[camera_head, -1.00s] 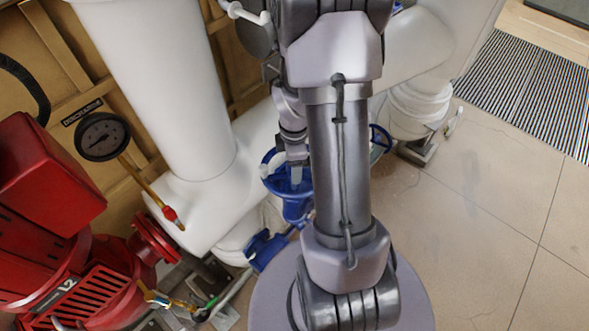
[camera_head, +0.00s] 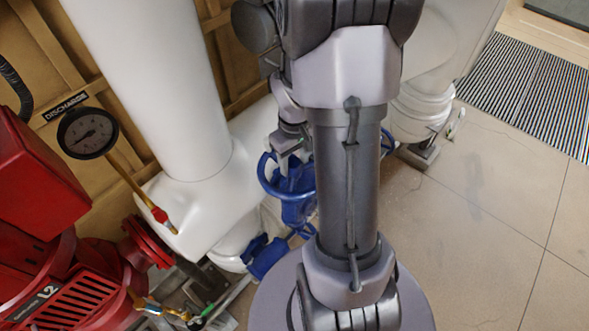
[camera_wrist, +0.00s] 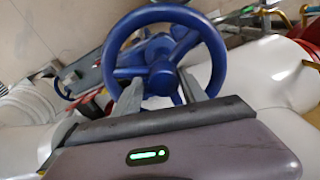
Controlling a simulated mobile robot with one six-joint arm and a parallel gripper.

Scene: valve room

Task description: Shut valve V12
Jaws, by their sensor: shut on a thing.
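A blue valve handwheel (camera_head: 268,183) shows left of my arm in the head view, partly hidden by it. In the wrist view the same handwheel (camera_wrist: 217,52) fills the upper middle, with its hub and spokes facing me. My gripper (camera_wrist: 160,82) reaches over the near part of the wheel, with one finger on each side of the hub area. It is shut on the handwheel; which part lies between the fingers is hard to tell. In the head view my gripper (camera_head: 286,160) is at the wheel's top. No V12 tag is readable.
A second blue handwheel (camera_head: 388,143) shows behind my arm. A red pump (camera_head: 60,285), a gauge marked DISCHARGE (camera_head: 87,133) and a thick white pipe (camera_head: 160,90) stand at the left. A floor grating (camera_head: 530,85) lies at the back right. The floor at right is clear.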

